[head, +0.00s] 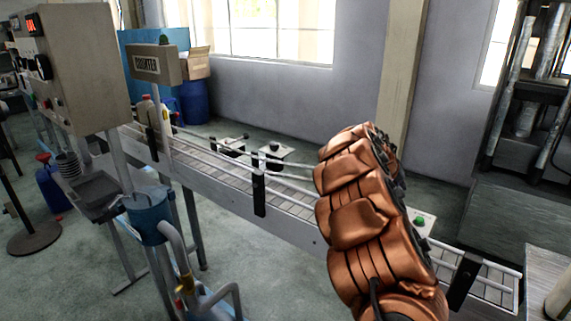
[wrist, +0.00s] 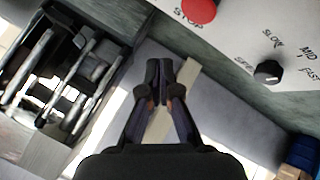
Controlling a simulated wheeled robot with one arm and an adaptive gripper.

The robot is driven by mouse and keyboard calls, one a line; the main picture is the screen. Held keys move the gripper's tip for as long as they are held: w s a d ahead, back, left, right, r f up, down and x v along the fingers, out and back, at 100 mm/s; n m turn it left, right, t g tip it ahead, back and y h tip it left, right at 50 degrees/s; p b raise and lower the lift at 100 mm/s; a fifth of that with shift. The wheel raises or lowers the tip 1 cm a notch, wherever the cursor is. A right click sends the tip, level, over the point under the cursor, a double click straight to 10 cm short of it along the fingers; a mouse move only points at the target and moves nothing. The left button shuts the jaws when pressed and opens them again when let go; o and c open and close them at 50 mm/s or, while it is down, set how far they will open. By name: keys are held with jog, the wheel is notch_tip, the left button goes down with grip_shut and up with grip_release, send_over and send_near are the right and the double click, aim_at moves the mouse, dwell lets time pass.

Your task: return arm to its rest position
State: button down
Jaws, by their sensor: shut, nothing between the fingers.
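My copper-coloured arm rises at the right of the head view, in front of the conveyor. My gripper is hidden behind it there. In the wrist view my gripper (wrist: 163,80) is shut, with its dark fingertips together and nothing held. A pale control panel with a red STOP button (wrist: 199,10) and a black speed knob (wrist: 268,71), marked SLOW, MID and FAST, shows at the upper right of the wrist view. The fingers are apart from the button and knob in the picture.
The railed conveyor (head: 285,207) runs from left to lower right. A green button (head: 419,221) shows beside my arm. A control cabinet (head: 80,65) and COUNTER box (head: 150,66) stand at left, a dark machine (head: 525,110) at right. Bare floor (head: 245,258) lies in front.

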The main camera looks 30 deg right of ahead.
jog(key=s+a+r+n+y, duration=0.1)
jog(key=s+a, duration=0.2)
jog(key=a, duration=0.7)
jog(key=s+a+r+y, duration=0.2)
jog(key=a, duration=0.9)
jog(key=s+a+r+n+y, duration=0.1)
jog(key=s+a, duration=0.2)
jog(key=a, duration=0.7)
jog(key=s+a+f+n+g+y, duration=0.1)
jog(key=s+a+f+n+y, duration=0.1)
jog(key=s+a, duration=0.6)
jog(key=s+a+f+n+g+y, duration=0.1)
jog(key=s+a+f+n+y, duration=0.2)
jog(key=s+a, duration=0.6)
jog(key=a+n, duration=0.1)
jog(key=a, duration=0.7)
jog(key=shift+s+f, duration=0.3)
jog(key=shift+f, duration=0.1)
